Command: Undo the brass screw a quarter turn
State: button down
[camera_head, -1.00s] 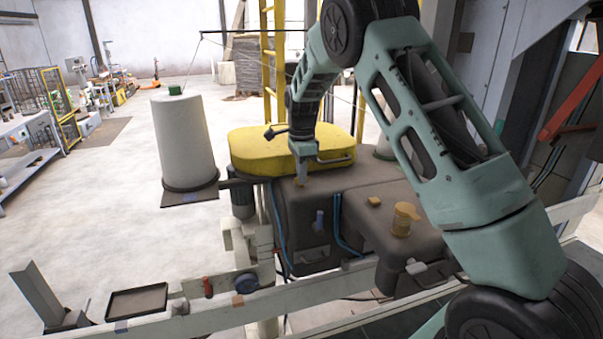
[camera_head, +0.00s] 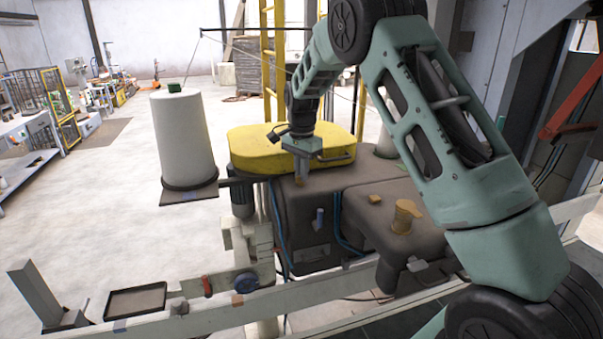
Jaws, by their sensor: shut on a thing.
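My gripper (camera_head: 301,174) points down over the left part of the dark brown machine housing (camera_head: 292,221), in front of the yellow cover. It is shut on the brass screw (camera_head: 299,181), a small brass-coloured piece that shows just under the jaws. The screw's lower end meets the top of the housing. The jaws hide most of the screw's head, and its slot or marks are too small to tell.
A yellow rounded cover (camera_head: 255,150) lies close behind my gripper. A brass-coloured knob (camera_head: 405,213) and a small brass block (camera_head: 375,199) sit on the housing to the right. A white cylinder (camera_head: 183,135) stands left. A shallow black tray (camera_head: 135,300) lies front left.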

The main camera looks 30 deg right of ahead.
jog(key=n, duration=0.6)
jog(key=shift+n+b, duration=0.3)
jog(key=shift+b, duration=0.1)
jog(key=n, duration=0.5)
jog(key=shift+n, duration=0.4)
jog(key=c, duration=1.5)
grip_release()
jog(key=shift+c, duration=0.2)
jog(key=shift+r+b, duration=0.15)
jog(key=shift+b, duration=0.15)
notch_tip(320, 180, up, 17)
jog(key=b, duration=0.3)
jog(key=shift+r, duration=0.1)
